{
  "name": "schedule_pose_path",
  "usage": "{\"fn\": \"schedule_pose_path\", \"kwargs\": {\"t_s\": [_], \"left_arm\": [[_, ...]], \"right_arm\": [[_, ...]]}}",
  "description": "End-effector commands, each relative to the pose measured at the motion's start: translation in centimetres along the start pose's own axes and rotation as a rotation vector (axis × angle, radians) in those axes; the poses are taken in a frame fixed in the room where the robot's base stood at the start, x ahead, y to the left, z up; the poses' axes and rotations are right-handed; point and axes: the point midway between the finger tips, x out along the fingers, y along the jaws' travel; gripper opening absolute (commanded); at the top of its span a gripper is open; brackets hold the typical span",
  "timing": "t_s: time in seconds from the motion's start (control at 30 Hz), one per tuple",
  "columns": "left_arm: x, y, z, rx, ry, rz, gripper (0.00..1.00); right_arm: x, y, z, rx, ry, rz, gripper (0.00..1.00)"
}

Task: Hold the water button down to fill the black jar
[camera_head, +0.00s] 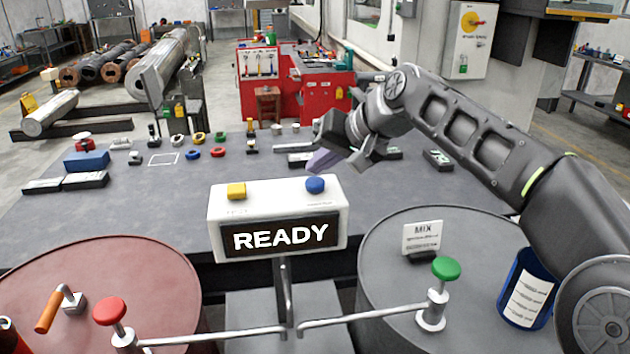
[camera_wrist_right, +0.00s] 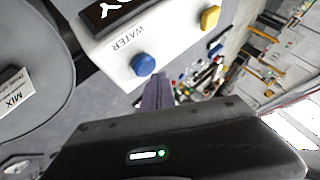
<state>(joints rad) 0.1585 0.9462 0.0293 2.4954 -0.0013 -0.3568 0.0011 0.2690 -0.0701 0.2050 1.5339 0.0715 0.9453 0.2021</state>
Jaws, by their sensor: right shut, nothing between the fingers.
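The water button is the blue round button (camera_head: 315,185) on top of the white control box (camera_head: 232,222). In the right wrist view the blue button (camera_wrist_right: 144,64) sits beside the printed word WATER. The box's display reads READY. My right gripper (camera_head: 322,160) is shut and empty, just above and behind the button in the head view. In the right wrist view its closed fingers (camera_wrist_right: 157,93) point at the box close to the button, and I see no clear contact. I cannot make out a black jar. My left gripper is not in view.
A yellow button (camera_head: 236,190) sits beside the blue one. A red barrel (camera_head: 150,275) and a grey barrel (camera_head: 385,260) flank the box, with red (camera_head: 109,311) and green (camera_head: 446,268) valve knobs. A labelled blue container (camera_head: 527,290) is at right. Small items lie on the far table (camera_head: 120,215).

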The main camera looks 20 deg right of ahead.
Motion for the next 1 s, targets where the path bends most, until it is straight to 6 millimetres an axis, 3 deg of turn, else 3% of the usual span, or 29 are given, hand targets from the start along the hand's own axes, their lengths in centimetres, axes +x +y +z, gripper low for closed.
{"fn": "schedule_pose_path", "kwargs": {"t_s": [1.0], "left_arm": [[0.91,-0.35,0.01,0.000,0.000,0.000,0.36]], "right_arm": [[0.81,0.59,0.61,0.000,0.000,0.000,0.00]]}}
